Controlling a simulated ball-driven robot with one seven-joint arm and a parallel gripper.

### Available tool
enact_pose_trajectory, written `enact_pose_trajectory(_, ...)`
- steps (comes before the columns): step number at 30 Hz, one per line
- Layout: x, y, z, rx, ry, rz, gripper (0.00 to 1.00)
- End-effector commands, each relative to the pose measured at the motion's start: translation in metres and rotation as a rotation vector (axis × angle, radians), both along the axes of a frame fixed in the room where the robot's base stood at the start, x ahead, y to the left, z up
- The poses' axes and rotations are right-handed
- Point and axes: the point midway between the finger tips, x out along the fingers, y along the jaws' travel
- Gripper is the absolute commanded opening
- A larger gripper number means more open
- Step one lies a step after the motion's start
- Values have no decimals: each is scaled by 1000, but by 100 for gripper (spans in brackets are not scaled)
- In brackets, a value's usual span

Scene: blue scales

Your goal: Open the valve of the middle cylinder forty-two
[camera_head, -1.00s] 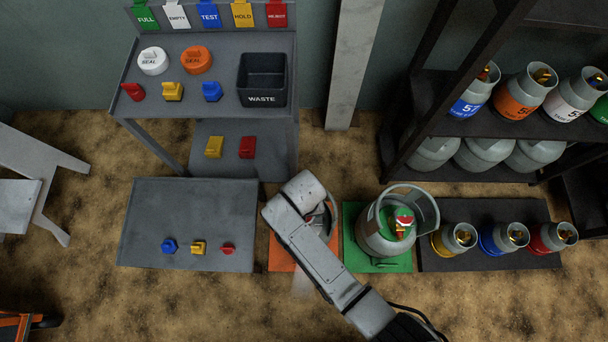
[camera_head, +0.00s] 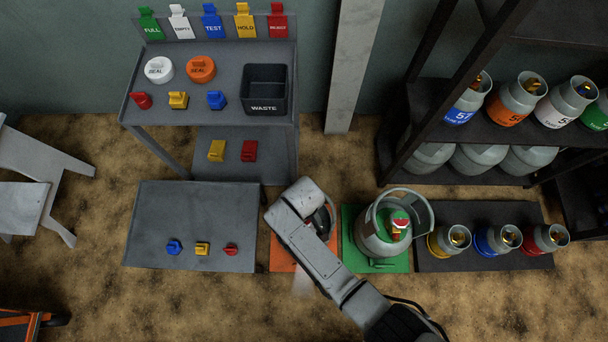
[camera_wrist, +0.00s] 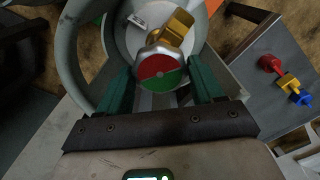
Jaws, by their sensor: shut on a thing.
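A grey cylinder (camera_head: 327,222) stands on an orange mat (camera_head: 284,263), mostly hidden under my arm in the head view. In the wrist view its grey collar (camera_wrist: 70,50) curves around a brass valve (camera_wrist: 180,24) with a round red-and-green knob (camera_wrist: 160,72). My gripper (camera_wrist: 161,80) has its two green fingers on either side of this knob and is shut on it. No number can be read on this cylinder. A second grey cylinder (camera_head: 371,240) with a red, white and green valve top (camera_head: 398,228) stands to the right on a green mat (camera_head: 352,262).
Three small cylinders with yellow, blue and red bases stand on a dark mat (camera_head: 530,215) at right. A shelf (camera_head: 500,130) with more cylinders is behind them. A low grey table (camera_head: 190,215) with blue, yellow and red caps is at left, below a bench holding a waste bin (camera_head: 264,90).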

Motion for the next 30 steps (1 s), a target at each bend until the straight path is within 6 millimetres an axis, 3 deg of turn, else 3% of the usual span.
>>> enact_pose_trajectory(11,0,0,0,0,-1,4,36)
enact_pose_trajectory(12,0,0,0,0,-1,4,68)
enact_pose_trajectory(18,0,0,0,0,-1,4,87)
enact_pose_trajectory(20,0,0,0,1,-1,4,92)
enact_pose_trajectory(30,0,0,8,1,-1,4,92)
